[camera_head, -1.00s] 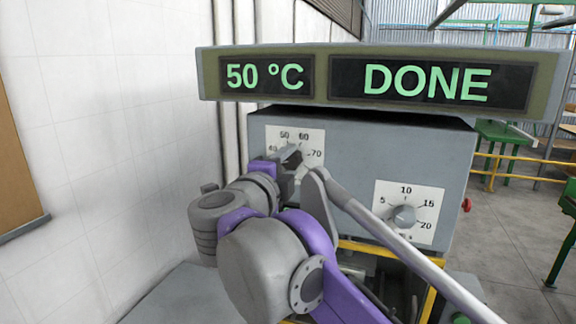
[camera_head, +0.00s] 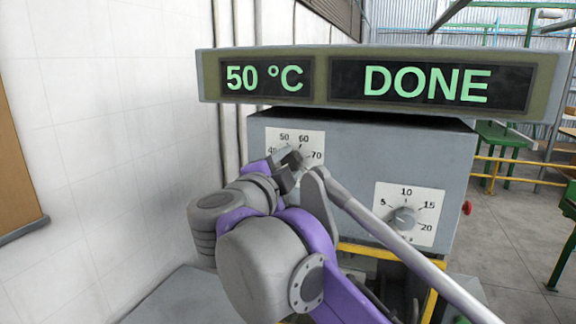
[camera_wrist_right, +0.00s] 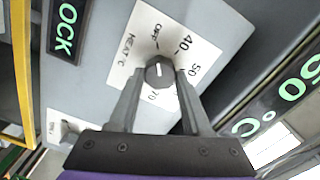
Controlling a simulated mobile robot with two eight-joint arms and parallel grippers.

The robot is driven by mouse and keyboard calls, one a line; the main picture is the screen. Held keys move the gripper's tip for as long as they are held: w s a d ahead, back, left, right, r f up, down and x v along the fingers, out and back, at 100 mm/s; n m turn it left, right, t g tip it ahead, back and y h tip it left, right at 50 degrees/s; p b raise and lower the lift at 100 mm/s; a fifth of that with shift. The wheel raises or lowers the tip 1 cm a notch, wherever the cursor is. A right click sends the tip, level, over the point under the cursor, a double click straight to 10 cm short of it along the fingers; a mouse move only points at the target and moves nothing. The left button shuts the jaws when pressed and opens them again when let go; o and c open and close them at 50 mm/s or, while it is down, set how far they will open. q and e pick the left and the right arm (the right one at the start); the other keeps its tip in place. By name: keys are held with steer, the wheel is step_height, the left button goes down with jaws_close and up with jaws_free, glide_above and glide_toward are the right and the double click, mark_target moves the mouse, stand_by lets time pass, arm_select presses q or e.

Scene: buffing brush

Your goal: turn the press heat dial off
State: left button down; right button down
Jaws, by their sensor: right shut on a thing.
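The heat dial (camera_wrist_right: 158,72) is a round dark knob with a white mark, on a white scale plate (camera_wrist_right: 126,62) lettered OFF, 40, 50, 70 and HEAT °C. The mark lies nearly along the line towards OFF, but I cannot tell which end points. My right gripper (camera_wrist_right: 159,80) is shut on the dial, one finger on each side. In the head view the right gripper (camera_head: 288,167) covers most of the dial; the plate (camera_head: 313,140) shows around it. The press housing (camera_head: 375,150) is grey. My left gripper is not in view.
A display (camera_head: 265,77) above reads 50 °C and DONE (camera_head: 426,82). A second dial (camera_head: 404,218) marked 5 to 20 sits lower right. A red button (camera_head: 467,208) is on the housing's right side. A grey bar (camera_head: 385,232) slants across the front. A white wall (camera_head: 110,130) stands left.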

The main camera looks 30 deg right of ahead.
steer(key=shift+c, duration=1.7)
jaws_free()
steer(key=b+v, duration=0.1)
steer(key=v, duration=1)
steer(key=shift+w, duration=0.1)
